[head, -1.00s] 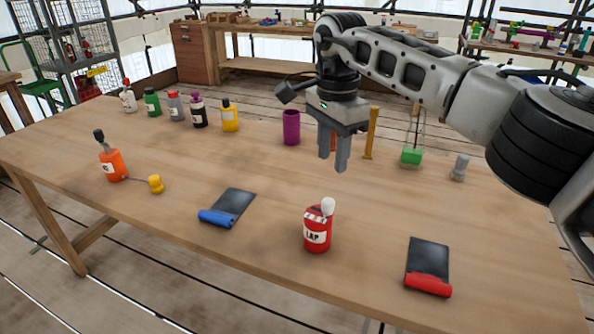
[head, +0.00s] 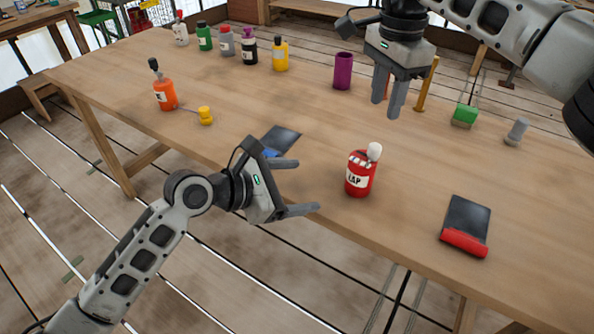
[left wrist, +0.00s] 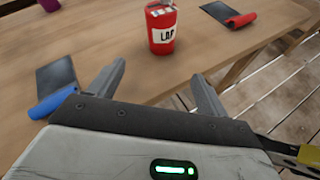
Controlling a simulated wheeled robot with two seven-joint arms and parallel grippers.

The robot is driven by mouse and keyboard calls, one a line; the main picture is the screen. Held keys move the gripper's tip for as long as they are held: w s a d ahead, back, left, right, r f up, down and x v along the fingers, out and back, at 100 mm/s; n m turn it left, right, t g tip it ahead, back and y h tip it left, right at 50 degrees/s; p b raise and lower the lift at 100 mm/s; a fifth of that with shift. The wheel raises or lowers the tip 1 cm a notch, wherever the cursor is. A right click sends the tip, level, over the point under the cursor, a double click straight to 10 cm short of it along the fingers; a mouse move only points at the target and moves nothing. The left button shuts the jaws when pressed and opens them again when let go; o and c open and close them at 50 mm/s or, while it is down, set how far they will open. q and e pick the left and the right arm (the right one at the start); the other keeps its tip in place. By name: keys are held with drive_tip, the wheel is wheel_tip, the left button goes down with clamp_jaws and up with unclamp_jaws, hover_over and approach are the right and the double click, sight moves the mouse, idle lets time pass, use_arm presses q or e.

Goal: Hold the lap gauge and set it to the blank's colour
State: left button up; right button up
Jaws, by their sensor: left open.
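The lap gauge (head: 359,182) is a red can labelled LAP with a white knob on top, upright near the table's front edge. It also shows in the left wrist view (left wrist: 162,35). My left gripper (head: 308,185) is open and empty, left of the gauge, its fingers pointing toward it without touching. Its fingers (left wrist: 150,85) also show in the left wrist view. Which thing is the blank I cannot tell; a purple cylinder (head: 343,72) stands at the back.
A dark plate with a blue roll (head: 283,138) lies behind my left gripper; another with a red roll (head: 465,242) lies right of the gauge. An orange bottle (head: 165,95), yellow knob (head: 205,116), green block (head: 464,116) and several bottles stand farther off.

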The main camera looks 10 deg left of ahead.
sight(361, 172)
use_arm(q)
drive_tip(key=w+d+f, duration=0.1)
drive_tip(key=w+d, duration=0.2)
drive_tip(key=w+d+f+n, duration=0.1)
drive_tip(key=w+d, duration=0.3)
drive_tip(key=w+d+f+n+h, duration=0.1)
drive_tip(key=w+d, duration=0.2)
drive_tip(key=d, duration=0.1)
drive_tip(key=shift+w+d+f, duration=0.2)
drive_tip(key=shift+f, duration=0.2)
